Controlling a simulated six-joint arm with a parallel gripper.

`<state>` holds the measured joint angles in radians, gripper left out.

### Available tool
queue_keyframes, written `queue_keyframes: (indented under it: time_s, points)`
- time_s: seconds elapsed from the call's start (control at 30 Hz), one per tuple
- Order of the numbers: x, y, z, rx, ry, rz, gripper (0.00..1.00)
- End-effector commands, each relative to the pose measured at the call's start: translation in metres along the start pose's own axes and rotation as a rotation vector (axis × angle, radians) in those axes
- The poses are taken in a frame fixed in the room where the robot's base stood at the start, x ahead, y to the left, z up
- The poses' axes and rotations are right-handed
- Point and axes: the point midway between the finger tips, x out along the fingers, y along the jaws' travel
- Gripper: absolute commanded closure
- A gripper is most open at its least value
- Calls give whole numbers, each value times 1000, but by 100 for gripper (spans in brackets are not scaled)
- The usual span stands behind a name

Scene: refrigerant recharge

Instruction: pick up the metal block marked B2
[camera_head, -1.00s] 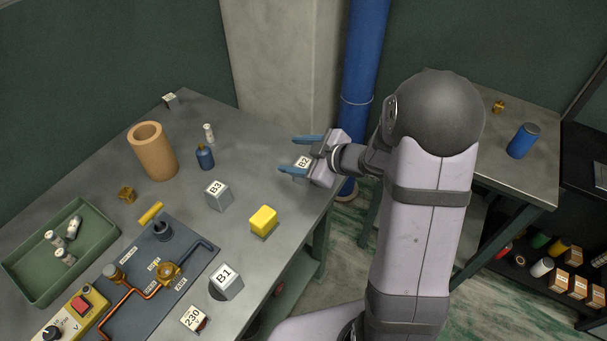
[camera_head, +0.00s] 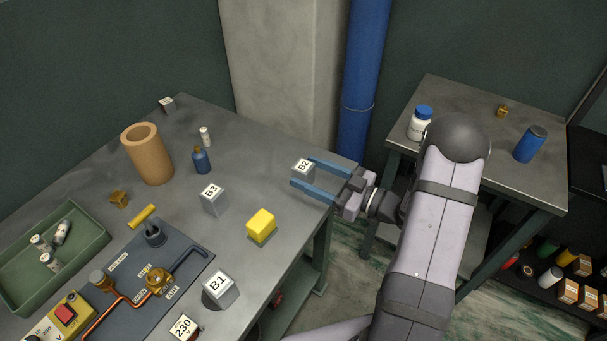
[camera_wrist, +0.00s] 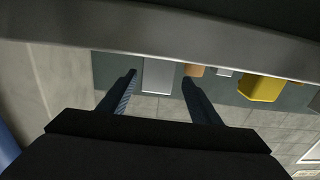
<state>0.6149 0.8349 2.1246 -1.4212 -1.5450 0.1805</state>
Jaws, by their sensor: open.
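The metal block marked B2 (camera_head: 303,167) is a small grey cube with a white label on top, near the right edge of the workbench. My gripper (camera_head: 301,172) is open, its two blue fingers pointing left at the block. The fingertips are at the block's near side, one toward its back and one toward its front; I cannot tell whether they touch it. In the wrist view, a plain grey block face (camera_wrist: 158,75), apparently B2, lies between the spread fingertips (camera_wrist: 158,77). Its label is not seen there.
Block B3 (camera_head: 213,200), a yellow block (camera_head: 261,226) and block B1 (camera_head: 220,288) stand left and front of B2. The bench around B2 is mostly clear.

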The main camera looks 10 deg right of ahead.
Motion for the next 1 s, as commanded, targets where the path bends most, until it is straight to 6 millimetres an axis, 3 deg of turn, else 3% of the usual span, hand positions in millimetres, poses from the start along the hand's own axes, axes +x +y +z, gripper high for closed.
queue_keyframes:
  time_s: [0.37,0.7,1.0]
  points:
    - [18,1,0,0,-2,-2,42]
    - [58,4,2,0,-1,-3,42]
    - [64,5,3,0,-2,0,42]
